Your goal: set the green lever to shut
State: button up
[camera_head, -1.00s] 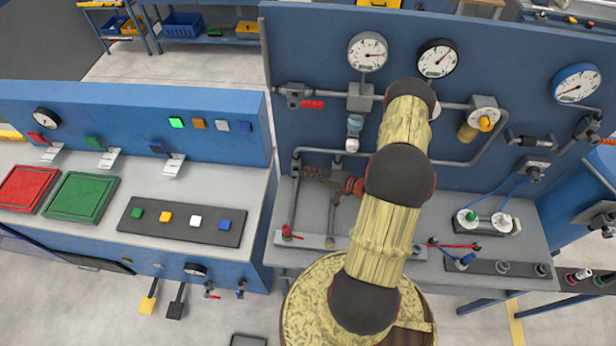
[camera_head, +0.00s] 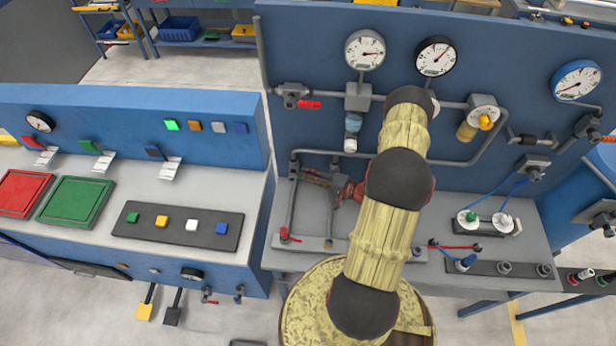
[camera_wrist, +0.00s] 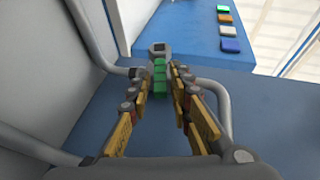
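In the wrist view, a green lever (camera_wrist: 160,76) sits on a grey valve body (camera_wrist: 159,49) on a pipe by the blue wall. My gripper (camera_wrist: 157,74) is open, with one finger on each side of the lever. Whether either finger touches it is not clear. In the head view, my gripper (camera_head: 314,177) points left, low in front of the pipe loop on the dark blue panel. I cannot make out the lever between the fingers there.
Grey pipe (camera_wrist: 219,100) runs close to my right finger. Left of the gripper stands a console with a separate green switch (camera_head: 89,146) and coloured lamps (camera_head: 194,126). A red-handled valve (camera_head: 308,105) is above, and a small red lever (camera_head: 287,236) is below.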

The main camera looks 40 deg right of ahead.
jog(key=shift+o, duration=0.8)
jog(key=shift+s, duration=0.1)
jog(key=v, duration=1.1)
jog(key=shift+s+r, duration=0.15)
jog(key=shift+s, duration=0.2)
jog(key=shift+d, duration=0.1)
jog(key=shift+c, duration=0.3)
